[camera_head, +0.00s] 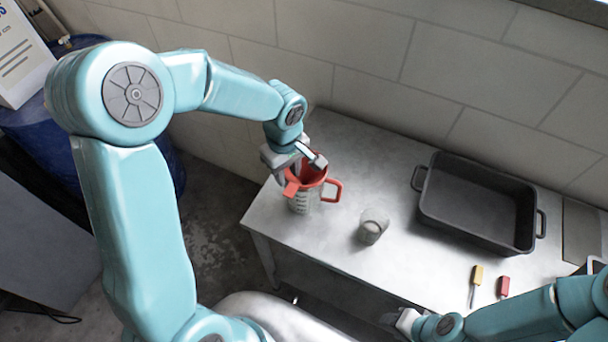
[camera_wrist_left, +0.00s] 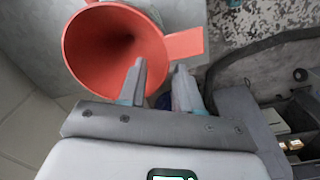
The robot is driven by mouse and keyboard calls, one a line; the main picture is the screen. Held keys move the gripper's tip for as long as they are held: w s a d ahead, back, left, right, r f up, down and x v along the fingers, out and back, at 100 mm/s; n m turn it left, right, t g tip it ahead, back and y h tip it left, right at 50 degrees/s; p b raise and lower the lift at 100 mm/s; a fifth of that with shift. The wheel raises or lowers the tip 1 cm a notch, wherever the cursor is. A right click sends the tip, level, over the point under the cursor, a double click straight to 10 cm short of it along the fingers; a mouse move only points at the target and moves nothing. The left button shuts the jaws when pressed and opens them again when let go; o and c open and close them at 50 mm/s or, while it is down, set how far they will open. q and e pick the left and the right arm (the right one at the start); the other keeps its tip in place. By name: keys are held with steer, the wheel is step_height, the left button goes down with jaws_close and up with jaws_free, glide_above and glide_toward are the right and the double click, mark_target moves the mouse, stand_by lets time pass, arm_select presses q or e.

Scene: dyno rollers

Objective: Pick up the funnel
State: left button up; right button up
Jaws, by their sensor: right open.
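The red funnel (camera_head: 312,172) sits in the mouth of a clear measuring jug (camera_head: 301,203) with a red handle, near the table's left end. In the left wrist view the funnel (camera_wrist_left: 110,45) shows its wide mouth, with a flat tab pointing right. My left gripper (camera_head: 298,164) is right at the funnel; its fingers (camera_wrist_left: 158,82) are apart, close to the rim and tab. I cannot tell whether they touch it. My right gripper (camera_head: 402,321) is open and low by the table's front edge, partly hidden.
A glass beaker (camera_head: 373,226) stands right of the jug. A black roasting pan (camera_head: 478,203) is farther right. A yellow-handled tool (camera_head: 477,275) and a red-handled tool (camera_head: 503,286) lie in front of it. A block wall (camera_head: 350,60) closes off the back.

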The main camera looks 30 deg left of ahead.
arm_select(q)
steer(key=shift+s, duration=0.15)
steer(key=shift+a, duration=0.1)
steer(key=shift+c, duration=0.9)
jaws_close()
